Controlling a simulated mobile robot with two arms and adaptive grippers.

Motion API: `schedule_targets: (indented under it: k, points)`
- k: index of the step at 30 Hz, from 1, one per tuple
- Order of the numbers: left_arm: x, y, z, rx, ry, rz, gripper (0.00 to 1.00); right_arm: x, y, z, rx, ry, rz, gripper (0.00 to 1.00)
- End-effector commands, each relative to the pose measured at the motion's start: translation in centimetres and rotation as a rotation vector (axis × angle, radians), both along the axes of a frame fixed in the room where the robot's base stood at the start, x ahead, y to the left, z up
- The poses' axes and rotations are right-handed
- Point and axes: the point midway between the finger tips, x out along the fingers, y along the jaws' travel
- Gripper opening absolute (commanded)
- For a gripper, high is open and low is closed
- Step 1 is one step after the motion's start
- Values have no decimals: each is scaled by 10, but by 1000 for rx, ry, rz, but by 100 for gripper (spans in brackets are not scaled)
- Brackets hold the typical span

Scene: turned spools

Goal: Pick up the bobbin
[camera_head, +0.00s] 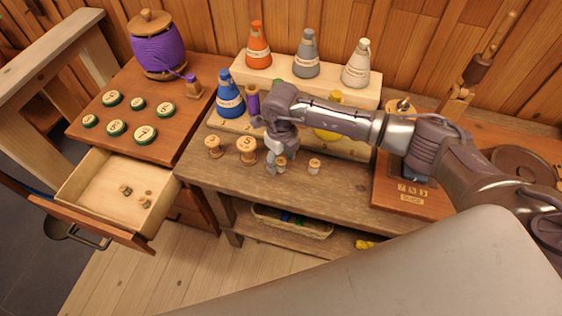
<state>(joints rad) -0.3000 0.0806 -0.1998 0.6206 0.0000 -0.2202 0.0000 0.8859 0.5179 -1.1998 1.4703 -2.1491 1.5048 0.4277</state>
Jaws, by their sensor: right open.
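Several small turned wooden spools stand upright in a row near the front of the wooden table; which one is the bobbin I cannot tell. From left to right they are a spool (213,146), a larger spool (246,151), a small spool (282,164) and another small spool (314,166). My right gripper (276,161) is open and points down at the third spool, partly hiding it. Whether its fingers touch that spool I cannot tell. My left gripper is out of view.
Orange, grey, white and blue cones (231,98) stand on stepped wooden blocks behind. A big purple spool (158,48) and green-rimmed discs (145,134) sit on the left cabinet. Its drawer (88,188) is open. A numbered wooden stand (387,190) is at right. The table front is clear.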

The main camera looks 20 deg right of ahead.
Motion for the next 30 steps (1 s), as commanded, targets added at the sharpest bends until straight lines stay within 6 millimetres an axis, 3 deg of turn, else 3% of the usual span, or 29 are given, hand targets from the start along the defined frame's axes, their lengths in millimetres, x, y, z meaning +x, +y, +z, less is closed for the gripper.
schedule_targets:
  k: [8,17,30]
  points:
    - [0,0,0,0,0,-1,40,0,0,-4,0,-1,0,60]
    - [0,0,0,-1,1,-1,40,0,0,-3,0,-1,0,13]
    - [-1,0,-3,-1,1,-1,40,1,0,4,0,-2,0,12]
